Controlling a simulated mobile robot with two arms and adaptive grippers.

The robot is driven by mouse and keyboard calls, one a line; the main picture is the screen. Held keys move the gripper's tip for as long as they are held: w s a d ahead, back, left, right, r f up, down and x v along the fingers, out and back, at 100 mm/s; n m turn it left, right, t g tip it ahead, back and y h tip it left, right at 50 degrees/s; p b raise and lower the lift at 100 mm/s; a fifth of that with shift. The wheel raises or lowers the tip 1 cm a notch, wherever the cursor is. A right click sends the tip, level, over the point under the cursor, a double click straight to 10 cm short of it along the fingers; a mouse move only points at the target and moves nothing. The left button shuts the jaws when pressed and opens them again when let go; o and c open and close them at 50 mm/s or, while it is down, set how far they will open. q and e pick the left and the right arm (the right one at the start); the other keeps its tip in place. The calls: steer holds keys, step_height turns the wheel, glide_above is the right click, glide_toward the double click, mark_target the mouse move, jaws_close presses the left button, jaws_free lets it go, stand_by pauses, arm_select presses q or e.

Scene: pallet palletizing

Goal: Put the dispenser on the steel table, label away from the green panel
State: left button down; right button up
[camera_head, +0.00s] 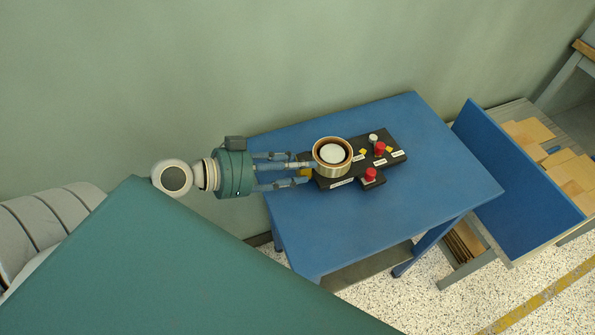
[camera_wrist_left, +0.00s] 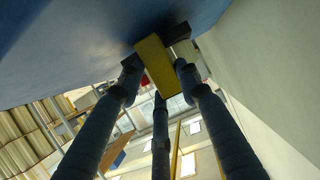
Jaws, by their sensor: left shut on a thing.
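My left gripper (camera_head: 300,171) is shut on a yellow part (camera_head: 306,173), which I take to be part of the dispenser. A round brown-gold ring with a white centre (camera_head: 333,154) sits just beyond the fingertips and seems to belong to it. In the left wrist view the yellow part (camera_wrist_left: 154,63) is between the fingertips (camera_wrist_left: 158,75), with a dark piece behind it. The label is not clear in either view. All this is over a blue table (camera_head: 420,215); whether it touches anything below cannot be told. My right gripper is out of view.
A black control box (camera_head: 395,146) with red buttons lies on the blue table, partly hidden by the ring. A blue upright board (camera_head: 520,185) and several cartons (camera_head: 570,175) are at right. A large flat teal surface (camera_head: 190,270) fills the lower left. The table's right part is clear.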

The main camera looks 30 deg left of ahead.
arm_select(q)
steer(key=shift+f, duration=0.85)
steer(key=shift+f, duration=0.15)
steer(key=c, duration=1.2)
jaws_free()
